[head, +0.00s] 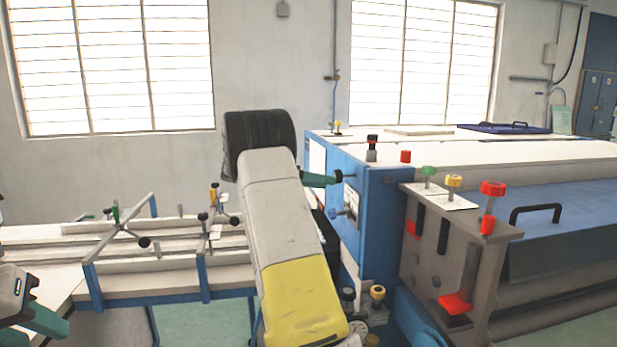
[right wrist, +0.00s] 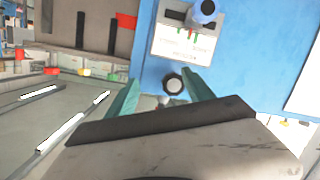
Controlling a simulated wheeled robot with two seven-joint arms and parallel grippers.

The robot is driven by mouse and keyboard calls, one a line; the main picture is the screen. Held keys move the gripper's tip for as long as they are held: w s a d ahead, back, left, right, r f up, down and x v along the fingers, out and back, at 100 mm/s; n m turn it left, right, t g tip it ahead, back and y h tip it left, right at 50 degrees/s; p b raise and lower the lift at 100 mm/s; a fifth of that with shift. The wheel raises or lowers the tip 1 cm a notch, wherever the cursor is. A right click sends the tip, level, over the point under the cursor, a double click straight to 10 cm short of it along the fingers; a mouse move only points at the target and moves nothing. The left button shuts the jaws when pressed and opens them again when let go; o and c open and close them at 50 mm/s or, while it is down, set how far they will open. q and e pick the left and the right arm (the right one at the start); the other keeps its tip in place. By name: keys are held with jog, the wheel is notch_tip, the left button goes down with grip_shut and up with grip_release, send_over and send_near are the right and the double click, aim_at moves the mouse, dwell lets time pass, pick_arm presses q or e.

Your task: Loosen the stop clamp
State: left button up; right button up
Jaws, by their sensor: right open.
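I cannot tell for sure which part is the stop clamp. My right gripper (head: 328,180) reaches to the blue end face of the machine (head: 382,225). In the right wrist view, the right gripper (right wrist: 160,77) has its two teal fingers spread apart. A round dark knob with a pale centre (right wrist: 173,84) shows between them; whether they touch it is unclear. A labelled plate (right wrist: 186,45) with a blue knob (right wrist: 204,11) is just above it. The plate also shows in the head view (head: 352,198). My left gripper (head: 40,318) is at the lower left, partly cut off, its opening unclear.
A rail table (head: 170,285) with several black-knobbed clamps (head: 123,229) stands left of my right arm. A pale bracket plate (head: 430,262) with red clamp parts (head: 455,303) and coloured knobs (head: 493,189) stands right of the blue face. My right arm hides the space between.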

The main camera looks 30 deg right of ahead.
aim_at(335, 176)
jog(key=w, duration=0.1)
jog(key=w+m+h, duration=0.1)
jog(key=w+m+g+h, duration=0.1)
jog(key=shift+d+r, duration=0.2)
jog(key=shift+r, duration=0.15)
jog(key=shift+x, duration=3.55)
jog(key=shift+d, duration=0.1)
grip_shut()
